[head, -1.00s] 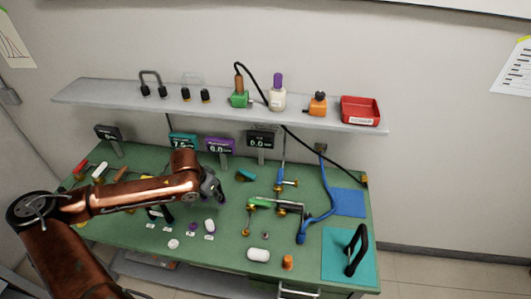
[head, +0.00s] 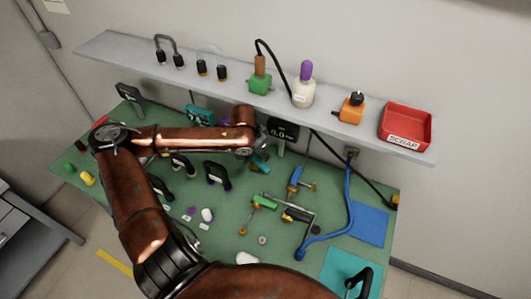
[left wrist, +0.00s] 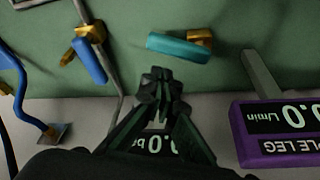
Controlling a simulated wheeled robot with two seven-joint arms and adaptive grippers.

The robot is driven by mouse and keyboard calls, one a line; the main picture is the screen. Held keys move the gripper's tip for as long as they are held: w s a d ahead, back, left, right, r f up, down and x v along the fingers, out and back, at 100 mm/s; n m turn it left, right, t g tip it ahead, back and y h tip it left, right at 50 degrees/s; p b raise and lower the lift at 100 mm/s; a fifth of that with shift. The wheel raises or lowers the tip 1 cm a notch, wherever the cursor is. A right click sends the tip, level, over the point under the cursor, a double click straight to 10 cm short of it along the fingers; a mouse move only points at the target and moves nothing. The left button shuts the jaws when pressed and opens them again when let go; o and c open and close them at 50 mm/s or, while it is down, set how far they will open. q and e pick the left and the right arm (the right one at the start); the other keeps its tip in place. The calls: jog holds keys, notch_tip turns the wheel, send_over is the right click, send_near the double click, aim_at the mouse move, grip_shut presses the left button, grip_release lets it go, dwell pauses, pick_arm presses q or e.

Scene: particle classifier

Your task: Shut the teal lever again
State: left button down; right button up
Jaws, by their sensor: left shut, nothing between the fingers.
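The teal lever (left wrist: 178,48) lies crosswise in the left wrist view, with a brass valve body (left wrist: 200,38) at its right end. In the head view the teal lever (head: 260,164) shows on the green bench just beyond the end of my left arm, and its brass part is hard to make out there. My left gripper (left wrist: 161,82) is shut and empty. In the left wrist view its fingertips appear just below the teal lever, with a small gap in the picture; contact is not evident. My right gripper is not in view.
A blue-handled valve (left wrist: 90,60) and grey pipe stand left of the gripper in the left wrist view. A purple display (left wrist: 280,130) is to the right. The shelf (head: 110,48) with a red scrap bin (head: 405,126) overhangs the bench back. A blue hose (head: 349,200) runs at right.

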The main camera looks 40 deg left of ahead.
aim_at(261, 166)
pick_arm(q)
jog(key=b+x, duration=0.1)
jog(key=x, duration=0.4)
jog(key=shift+w+f, duration=0.15)
jog(key=shift+f, duration=0.1)
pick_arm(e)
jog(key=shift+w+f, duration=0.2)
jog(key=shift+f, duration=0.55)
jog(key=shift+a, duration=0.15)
